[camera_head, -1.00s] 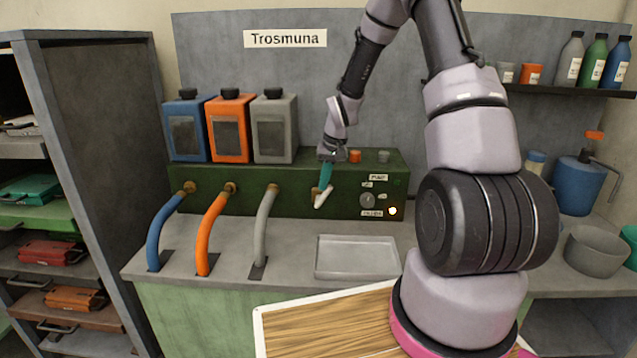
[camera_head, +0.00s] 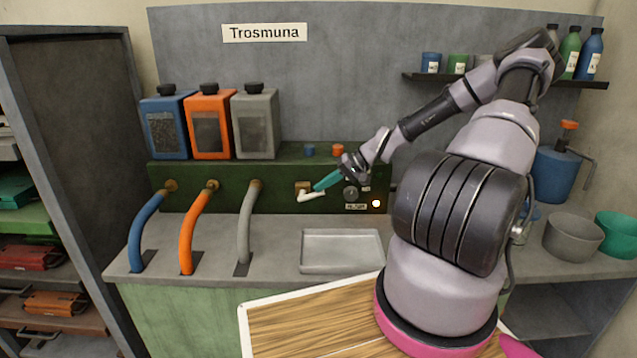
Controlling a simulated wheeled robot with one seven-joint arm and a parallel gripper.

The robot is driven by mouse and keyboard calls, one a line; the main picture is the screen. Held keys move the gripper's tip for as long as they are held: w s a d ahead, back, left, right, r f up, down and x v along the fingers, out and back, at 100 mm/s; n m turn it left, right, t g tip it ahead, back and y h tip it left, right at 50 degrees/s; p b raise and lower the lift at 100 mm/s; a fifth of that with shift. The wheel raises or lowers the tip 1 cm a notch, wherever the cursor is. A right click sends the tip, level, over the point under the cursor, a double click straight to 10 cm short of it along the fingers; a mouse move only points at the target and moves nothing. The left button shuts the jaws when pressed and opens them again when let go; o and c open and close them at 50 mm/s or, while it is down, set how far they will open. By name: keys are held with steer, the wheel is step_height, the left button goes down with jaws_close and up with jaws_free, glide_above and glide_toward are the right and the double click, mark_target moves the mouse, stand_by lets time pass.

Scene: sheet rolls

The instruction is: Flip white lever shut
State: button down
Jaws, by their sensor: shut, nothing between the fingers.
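The white lever (camera_head: 311,196) is on the front of the green machine box (camera_head: 270,205), to the right of the grey hose. It points to the right and slightly up from its low left end, close to level. My gripper (camera_head: 318,186) has teal fingers, shut and empty, with the tips at the lever's upper side. They look touching or very close; I cannot tell which. My wrist hides part of the panel with the knob.
Blue, orange and grey hoses (camera_head: 246,220) run down to the counter at the left. Blue, orange and grey tanks (camera_head: 255,125) stand above them. A shallow metal tray (camera_head: 342,252) lies on the counter below the lever. A lit lamp (camera_head: 376,203) is right of the knob.

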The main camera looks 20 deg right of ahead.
steer(key=shift+s+d+f+y, duration=0.1)
steer(key=shift+d+f+y, duration=0.1)
steer(key=shift+f+y, duration=0.15)
steer(key=shift+s+d+f, duration=0.15)
steer(key=shift+d+f, duration=0.3)
steer(key=shift+f, duration=0.4)
steer(key=shift+s+f, duration=0.1)
steer(key=shift+f, duration=0.1)
